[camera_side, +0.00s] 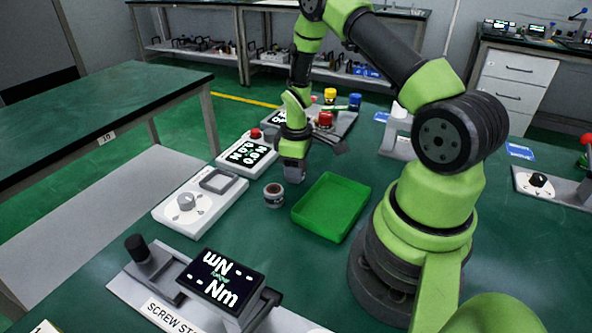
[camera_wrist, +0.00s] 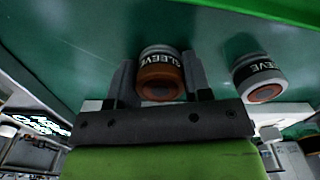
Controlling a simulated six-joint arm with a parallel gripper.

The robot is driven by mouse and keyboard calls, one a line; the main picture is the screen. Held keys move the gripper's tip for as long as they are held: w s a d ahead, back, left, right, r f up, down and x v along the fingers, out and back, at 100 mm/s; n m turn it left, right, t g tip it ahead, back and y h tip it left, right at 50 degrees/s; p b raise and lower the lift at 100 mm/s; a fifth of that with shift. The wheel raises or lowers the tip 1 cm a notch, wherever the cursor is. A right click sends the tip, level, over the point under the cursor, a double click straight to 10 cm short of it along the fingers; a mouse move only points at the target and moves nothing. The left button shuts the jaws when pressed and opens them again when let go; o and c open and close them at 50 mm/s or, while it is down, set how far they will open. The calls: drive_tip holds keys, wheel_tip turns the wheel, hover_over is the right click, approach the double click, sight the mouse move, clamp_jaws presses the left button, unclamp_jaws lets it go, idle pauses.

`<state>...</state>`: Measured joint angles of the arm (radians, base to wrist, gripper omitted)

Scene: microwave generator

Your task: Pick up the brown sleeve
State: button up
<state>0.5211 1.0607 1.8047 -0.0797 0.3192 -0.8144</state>
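In the wrist view a sleeve (camera_wrist: 160,78) with a brown body and a dark band lettered SLEEVE sits between the two fingers of my gripper (camera_wrist: 160,72). The fingers stand apart, one close on each side of it; I cannot tell whether they touch it. In the side view my gripper (camera_side: 293,170) points down, low over the bench, and hides this sleeve. A second sleeve (camera_wrist: 258,80), greyer with a reddish-brown centre, stands to its right in the wrist view. A sleeve (camera_side: 273,195) also shows beside my gripper in the side view.
An empty green tray (camera_side: 331,207) lies right of my gripper. A white device with a knob (camera_side: 200,201) and a lit display unit (camera_side: 247,154) stand to the left. A screw station (camera_side: 200,290) is at the front. A red-topped part (camera_side: 325,120) stands behind.

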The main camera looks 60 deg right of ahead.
drive_tip(key=shift+r, duration=0.15)
wheel_tip(320, 180, up, 9)
drive_tip(key=shift+w+a, duration=0.1)
drive_tip(key=a+r+m, duration=0.1)
drive_tip(key=a+r, duration=0.3)
drive_tip(key=a, duration=0.3)
drive_tip(key=a+r+m, duration=0.1)
drive_tip(key=a+r, duration=0.3)
drive_tip(key=a, duration=0.4)
drive_tip(key=shift+n, duration=0.9)
drive_tip(key=d+f, duration=0.2)
drive_tip(key=d, duration=0.2)
drive_tip(key=d+f, duration=0.2)
drive_tip(key=d, duration=0.3)
drive_tip(key=d+f, duration=0.3)
drive_tip(key=d, duration=0.2)
drive_tip(key=shift+d, duration=0.2)
drive_tip(key=shift+d+f, duration=0.15)
drive_tip(key=shift+d, duration=0.3)
